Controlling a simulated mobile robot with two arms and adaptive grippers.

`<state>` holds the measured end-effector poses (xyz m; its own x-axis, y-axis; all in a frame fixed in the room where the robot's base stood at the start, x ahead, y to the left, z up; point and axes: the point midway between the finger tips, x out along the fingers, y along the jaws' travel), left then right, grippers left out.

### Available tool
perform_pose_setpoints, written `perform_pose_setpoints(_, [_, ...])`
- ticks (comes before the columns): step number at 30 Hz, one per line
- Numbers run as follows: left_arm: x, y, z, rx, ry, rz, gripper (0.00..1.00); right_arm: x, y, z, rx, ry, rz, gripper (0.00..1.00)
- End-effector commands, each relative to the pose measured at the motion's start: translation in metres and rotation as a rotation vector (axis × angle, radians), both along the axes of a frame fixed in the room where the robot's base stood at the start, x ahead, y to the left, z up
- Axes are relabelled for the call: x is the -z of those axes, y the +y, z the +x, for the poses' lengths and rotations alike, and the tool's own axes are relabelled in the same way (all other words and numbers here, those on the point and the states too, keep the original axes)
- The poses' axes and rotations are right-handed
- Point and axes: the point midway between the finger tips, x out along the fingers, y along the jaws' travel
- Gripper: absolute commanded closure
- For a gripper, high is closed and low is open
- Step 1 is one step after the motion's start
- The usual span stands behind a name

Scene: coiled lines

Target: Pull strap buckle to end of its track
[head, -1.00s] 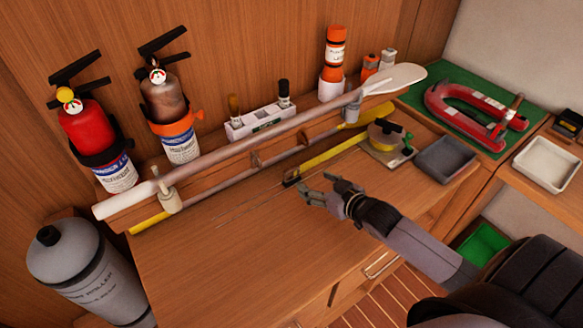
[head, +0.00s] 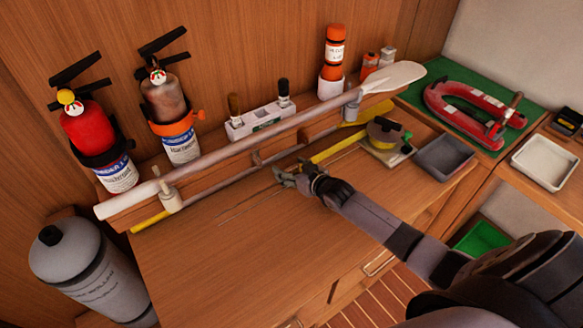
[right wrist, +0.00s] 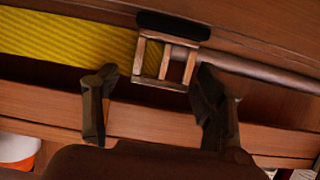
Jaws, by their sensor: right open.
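The buckle (right wrist: 165,62), a brownish metal frame with crossbars, shows clearly in the right wrist view at the end of the yellow strap (right wrist: 80,40). In the head view the strap (head: 335,148) runs from the round reel (head: 385,132) down to my right gripper (head: 284,176), which hides most or all of the buckle. My right gripper (right wrist: 155,108) is open. In the wrist view its two fingers stand apart, below and to either side of the buckle, with nothing seen between the tips. My left gripper is out of view.
A long paddle (head: 240,138) lies along the wooden ledge behind the strap. Two fire extinguishers (head: 98,145) hang at the left wall, above a grey cylinder (head: 85,265). A grey tray (head: 447,153) stands right of the reel. The front desk top (head: 240,255) is clear.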

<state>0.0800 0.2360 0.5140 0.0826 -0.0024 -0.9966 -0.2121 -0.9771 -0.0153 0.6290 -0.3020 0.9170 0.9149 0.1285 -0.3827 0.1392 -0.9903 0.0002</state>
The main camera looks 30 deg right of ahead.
Motion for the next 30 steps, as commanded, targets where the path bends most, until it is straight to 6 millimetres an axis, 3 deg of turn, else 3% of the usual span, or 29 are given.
perform_pose_setpoints(5, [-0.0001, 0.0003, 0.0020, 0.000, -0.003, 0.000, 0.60, -0.0001, 0.0000, -0.0002, 0.000, 0.000, 0.000, 0.41])
perform_pose_setpoints(30, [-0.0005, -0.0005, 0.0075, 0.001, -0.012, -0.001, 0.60, -0.0002, -0.0004, -0.0003, 0.001, 0.000, 0.000, 0.96])
